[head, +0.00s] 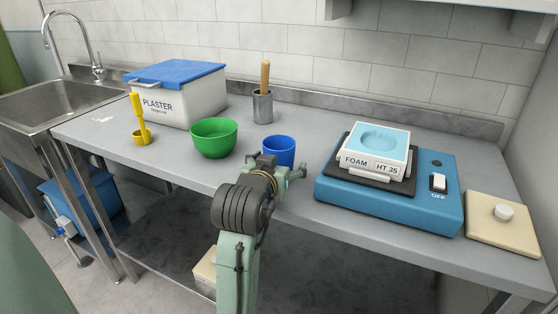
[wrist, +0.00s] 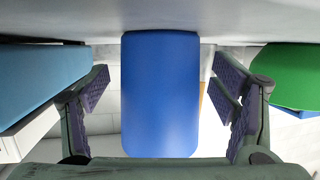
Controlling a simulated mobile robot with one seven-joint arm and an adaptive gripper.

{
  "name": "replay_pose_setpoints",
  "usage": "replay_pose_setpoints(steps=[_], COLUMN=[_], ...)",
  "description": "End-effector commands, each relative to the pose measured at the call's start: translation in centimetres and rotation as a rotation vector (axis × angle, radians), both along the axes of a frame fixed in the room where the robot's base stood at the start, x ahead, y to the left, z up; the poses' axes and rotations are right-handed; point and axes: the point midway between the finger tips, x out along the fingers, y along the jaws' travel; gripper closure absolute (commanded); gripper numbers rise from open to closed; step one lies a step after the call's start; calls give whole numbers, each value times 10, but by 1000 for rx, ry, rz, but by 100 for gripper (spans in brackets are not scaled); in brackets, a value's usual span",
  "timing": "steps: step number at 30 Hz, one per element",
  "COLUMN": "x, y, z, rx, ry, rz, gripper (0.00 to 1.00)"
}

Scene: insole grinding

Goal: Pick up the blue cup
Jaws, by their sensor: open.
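The blue cup (head: 280,149) stands upright on the grey bench, near its front edge, between the green bowl and the blue machine. In the head view my arm and gripper (head: 280,172) hide its lower part. In the wrist view, which looks upside down, the blue cup (wrist: 160,95) fills the middle. My gripper (wrist: 165,92) is open, with one finger on each side of the cup. A gap shows between each finger and the cup wall, so I see no contact.
The green bowl (head: 214,138) stands left of the cup, with a yellow scoop (head: 141,135) and plaster box (head: 185,100) beyond. A metal pot (head: 262,106) stands behind. The blue machine (head: 390,205) with a foam block (head: 376,152) is at right. Bare bench lies behind the cup.

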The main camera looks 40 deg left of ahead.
Motion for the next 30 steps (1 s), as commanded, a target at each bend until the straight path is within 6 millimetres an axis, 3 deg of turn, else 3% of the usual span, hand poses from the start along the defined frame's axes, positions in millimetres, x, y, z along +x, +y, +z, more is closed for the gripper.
replay_pose_setpoints(steps=[9, 30], x=[5, 4], y=[2, 2], z=[-2, -2], rx=[1, 1], ry=[-1, -1], rz=[1, 1], gripper=[21, 68])
